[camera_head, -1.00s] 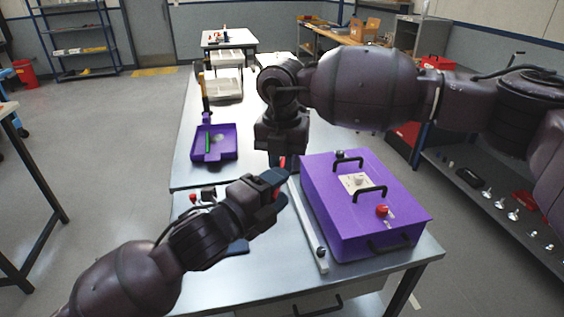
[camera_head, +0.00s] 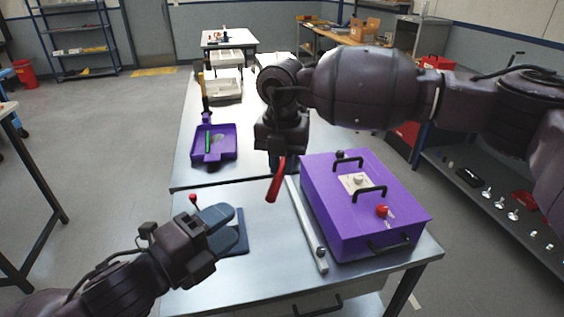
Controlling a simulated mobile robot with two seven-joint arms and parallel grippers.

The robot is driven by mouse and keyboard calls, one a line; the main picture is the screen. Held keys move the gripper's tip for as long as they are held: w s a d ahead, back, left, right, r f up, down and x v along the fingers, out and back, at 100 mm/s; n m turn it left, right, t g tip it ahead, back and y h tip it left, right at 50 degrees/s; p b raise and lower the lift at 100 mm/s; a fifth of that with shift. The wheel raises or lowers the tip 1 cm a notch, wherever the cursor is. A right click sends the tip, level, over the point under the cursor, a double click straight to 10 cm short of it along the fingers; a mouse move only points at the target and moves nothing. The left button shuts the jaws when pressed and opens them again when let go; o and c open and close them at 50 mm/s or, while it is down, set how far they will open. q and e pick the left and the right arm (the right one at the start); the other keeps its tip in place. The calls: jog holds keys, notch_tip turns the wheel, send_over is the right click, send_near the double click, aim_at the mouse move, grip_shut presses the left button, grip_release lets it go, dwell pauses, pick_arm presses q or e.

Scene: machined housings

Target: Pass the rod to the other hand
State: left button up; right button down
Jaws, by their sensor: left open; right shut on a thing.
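A red rod (camera_head: 275,182) hangs below my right gripper (camera_head: 281,156), tilted, with its lower end toward the lower left. My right gripper is shut on the rod's upper end and holds it above the table. My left gripper (camera_head: 228,224) is open and empty to the lower left of the rod, clearly apart from it. It is in front of a dark blue flat piece (camera_head: 241,240), partly hidden by its fingers.
A purple housing (camera_head: 328,205) with black handles and a red knob stands at right. A long pale bar (camera_head: 309,232) lies beside it on the metal table (camera_head: 270,268). A purple tray (camera_head: 229,154) holding a green rod (camera_head: 208,142) is farther back.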

pick_arm(q)
jog(key=s+a+f+n+y, duration=0.3)
jog(key=f+n, duration=0.5)
jog(key=f, duration=0.3)
jog(key=s+a+f+n+g+y, duration=0.1)
jog(key=s+a+f+n+y, duration=0.2)
jog(key=a+f+n+y, duration=0.2)
jog(key=s+a+f+n+g+y, duration=0.1)
jog(key=s+a+f+n+y, duration=0.2)
jog(key=a+f+n, duration=0.5)
jog(key=shift+s+a+f+n+y, duration=0.35)
jog(key=shift+f+n, duration=1.65)
jog(key=shift+f, duration=2.45)
jog(key=shift+s, duration=0.1)
